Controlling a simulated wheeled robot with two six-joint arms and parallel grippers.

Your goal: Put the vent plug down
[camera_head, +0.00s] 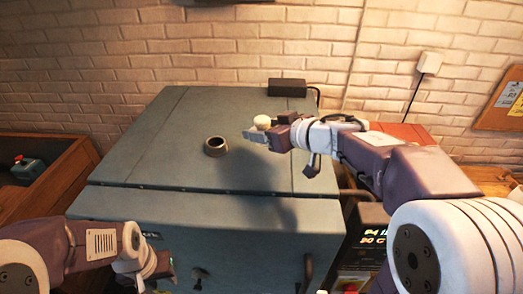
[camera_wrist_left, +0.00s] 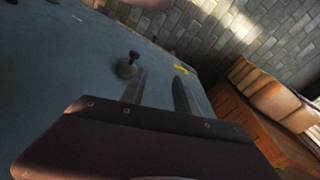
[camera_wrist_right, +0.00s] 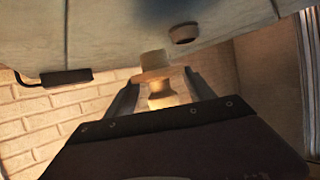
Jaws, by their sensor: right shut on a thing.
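The pale, cream vent plug (camera_head: 262,122) is held by my right gripper (camera_head: 262,133) above the grey-blue kiln lid (camera_head: 150,135). In the right wrist view the plug (camera_wrist_right: 158,95) sits between the two fingers, its wider collar near their tips. The round vent collar (camera_head: 215,147) stands on the lid, left of the plug and apart from it. The collar also shows in the right wrist view (camera_wrist_right: 184,34). My left gripper (camera_head: 168,268) is low at the kiln's front. In the left wrist view its fingers (camera_wrist_left: 160,88) are apart with nothing between them.
A dark knob (camera_wrist_left: 128,66) projects from the kiln near my left fingers. A black box (camera_head: 287,88) sits at the lid's back edge. A lit control panel (camera_head: 372,238) is at the right. The left part of the lid is clear.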

